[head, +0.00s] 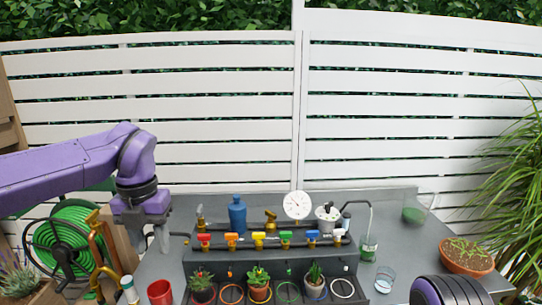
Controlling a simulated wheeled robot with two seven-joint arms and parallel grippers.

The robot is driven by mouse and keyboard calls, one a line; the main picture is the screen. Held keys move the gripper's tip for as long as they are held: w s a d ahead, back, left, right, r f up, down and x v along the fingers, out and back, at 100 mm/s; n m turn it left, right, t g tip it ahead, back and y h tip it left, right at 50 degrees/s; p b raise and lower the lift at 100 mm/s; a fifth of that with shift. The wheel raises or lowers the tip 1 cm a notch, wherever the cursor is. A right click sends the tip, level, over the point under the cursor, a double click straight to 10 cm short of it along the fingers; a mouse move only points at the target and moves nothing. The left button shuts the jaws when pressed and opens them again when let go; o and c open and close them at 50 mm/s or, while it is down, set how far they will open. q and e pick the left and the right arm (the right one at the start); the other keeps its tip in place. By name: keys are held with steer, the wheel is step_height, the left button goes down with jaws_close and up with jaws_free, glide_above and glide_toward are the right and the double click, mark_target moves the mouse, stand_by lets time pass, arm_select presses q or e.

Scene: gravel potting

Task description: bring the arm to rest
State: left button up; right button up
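My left arm comes in from the left and bends down at the wrist. My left gripper (151,243) hangs above the left end of the grey table (397,212), fingers pointing down and spread apart, with nothing between them. A red cup (160,292) stands below it, apart from the fingers. Of my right arm, only a purple and black part shows at the bottom right edge; its gripper is out of view.
A row of coloured valves (258,240) runs along a raised grey step, with small potted plants (259,284) and coloured rings in front. A blue bottle (237,214), round gauge (297,205), glass (385,279) and terracotta bowl (467,257) also stand here. A green hose reel (62,240) is at left.

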arm_select(q)
steer(key=w+a+f+m+t+y, duration=0.4)
steer(key=w+a+f+m+y, duration=0.15)
steer(key=f, duration=0.25)
step_height(320, 180, down, 14)
steer(key=s+m+t+y, duration=0.2)
steer(key=m+t, duration=0.2)
steer(key=m, duration=0.6)
steer(key=s+d+f+m+h, duration=0.2)
steer(key=s+f+m+h, duration=0.2)
steer(key=s+f+m, duration=0.95)
steer(key=s+a+f+g, duration=0.1)
steer(key=s+f, duration=0.2)
steer(key=s, duration=0.3)
steer(key=s+a+f+g, duration=0.1)
steer(key=s+f+g, duration=0.1)
steer(key=s, duration=0.4)
steer(key=s+a+f+m+g, duration=0.1)
steer(key=s+f, duration=0.3)
steer(key=s, duration=0.3)
steer(key=shift+f+g, duration=0.3)
steer(key=shift+g, duration=0.1)
